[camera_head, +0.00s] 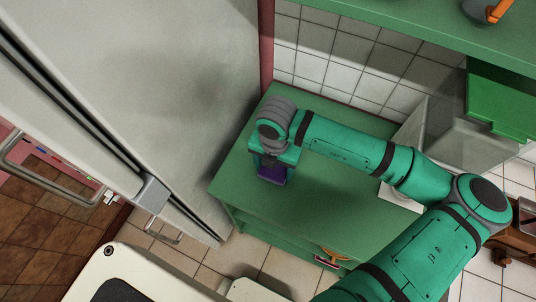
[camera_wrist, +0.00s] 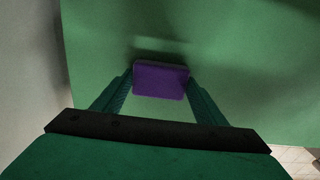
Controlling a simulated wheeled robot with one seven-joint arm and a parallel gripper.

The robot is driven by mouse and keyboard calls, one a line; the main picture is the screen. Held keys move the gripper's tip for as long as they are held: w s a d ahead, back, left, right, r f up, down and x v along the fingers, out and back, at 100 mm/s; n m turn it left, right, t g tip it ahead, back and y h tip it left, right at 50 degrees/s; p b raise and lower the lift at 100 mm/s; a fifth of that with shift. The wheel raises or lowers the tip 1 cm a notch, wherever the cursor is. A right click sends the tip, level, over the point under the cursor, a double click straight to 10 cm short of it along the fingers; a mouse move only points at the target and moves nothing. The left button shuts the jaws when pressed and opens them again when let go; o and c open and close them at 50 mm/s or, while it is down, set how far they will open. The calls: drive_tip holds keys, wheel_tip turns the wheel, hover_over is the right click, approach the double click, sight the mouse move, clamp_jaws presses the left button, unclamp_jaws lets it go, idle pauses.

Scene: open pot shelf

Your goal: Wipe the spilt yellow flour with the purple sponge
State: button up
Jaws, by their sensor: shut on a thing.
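The purple sponge (camera_wrist: 161,81) is a small block held between the two fingers of my gripper (camera_wrist: 160,88) in the wrist view. It also shows in the head view (camera_head: 272,174), under the gripper (camera_head: 272,163) and low over the green counter (camera_head: 320,215). I cannot tell whether the sponge touches the counter. My gripper is shut on the sponge, near the counter's left part. I cannot make out any yellow flour in either view; my arm and gripper hide part of the counter.
A tall grey fridge (camera_head: 190,80) stands close to the counter's left side. A white tiled wall (camera_head: 345,60) is behind. A green shelf (camera_head: 420,20) overhangs at the top. A grey box-like thing (camera_head: 430,130) stands at the right. The counter's front part is clear.

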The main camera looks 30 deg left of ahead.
drive_tip(key=shift+a, duration=0.45)
drive_tip(key=shift+r, duration=4.1)
